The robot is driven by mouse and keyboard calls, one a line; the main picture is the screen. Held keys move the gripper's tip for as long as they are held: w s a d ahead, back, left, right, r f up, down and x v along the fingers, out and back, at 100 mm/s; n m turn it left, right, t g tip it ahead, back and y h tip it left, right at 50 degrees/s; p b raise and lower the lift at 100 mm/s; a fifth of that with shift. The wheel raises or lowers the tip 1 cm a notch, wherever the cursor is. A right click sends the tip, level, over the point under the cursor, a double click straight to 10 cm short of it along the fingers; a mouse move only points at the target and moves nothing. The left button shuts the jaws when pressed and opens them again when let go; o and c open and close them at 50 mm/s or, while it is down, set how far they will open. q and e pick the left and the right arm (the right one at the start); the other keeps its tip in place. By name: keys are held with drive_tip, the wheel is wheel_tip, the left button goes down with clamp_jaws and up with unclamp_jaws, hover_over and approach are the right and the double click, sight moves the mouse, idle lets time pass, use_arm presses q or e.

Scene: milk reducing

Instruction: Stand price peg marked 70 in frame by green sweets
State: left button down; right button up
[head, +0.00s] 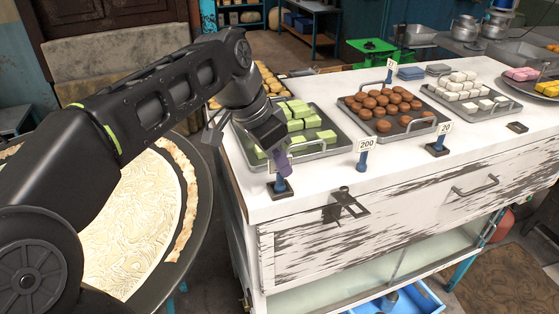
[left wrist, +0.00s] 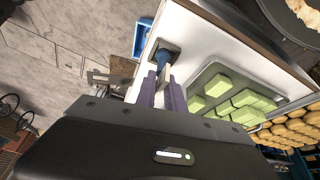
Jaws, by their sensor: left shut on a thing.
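My left gripper (head: 281,163) is at the near-left corner of the counter, in front of the green sweets (head: 306,122) on their metal tray (head: 330,148). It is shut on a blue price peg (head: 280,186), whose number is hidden. The peg's lower end is at a dark square frame (head: 272,193) on the counter top. In the left wrist view the purple fingers (left wrist: 162,92) close around the peg (left wrist: 162,62), its far end at the frame (left wrist: 169,47). I cannot tell whether it is fully seated. My right gripper is not in view.
Pegs marked 200 (head: 366,147) and 20 (head: 443,130) stand to the right along the counter front. Trays of brown sweets (head: 383,107) and white sweets (head: 470,88) lie beyond. An empty dark frame (head: 517,127) is at right. Bare white counter (head: 420,165) lies between.

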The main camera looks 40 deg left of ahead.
use_arm(q)
drive_tip(key=shift+f, duration=0.1)
idle(0.4)
drive_tip(key=c, duration=1.3)
unclamp_jaws()
drive_tip(key=shift+c, duration=0.2)
drive_tip(key=shift+s+a+r, duration=0.1)
drive_tip(key=shift+s+r, duration=0.05)
drive_tip(key=shift+r, duration=0.3)
drive_tip(key=p+v, duration=0.2)
drive_tip(key=v, duration=0.5)
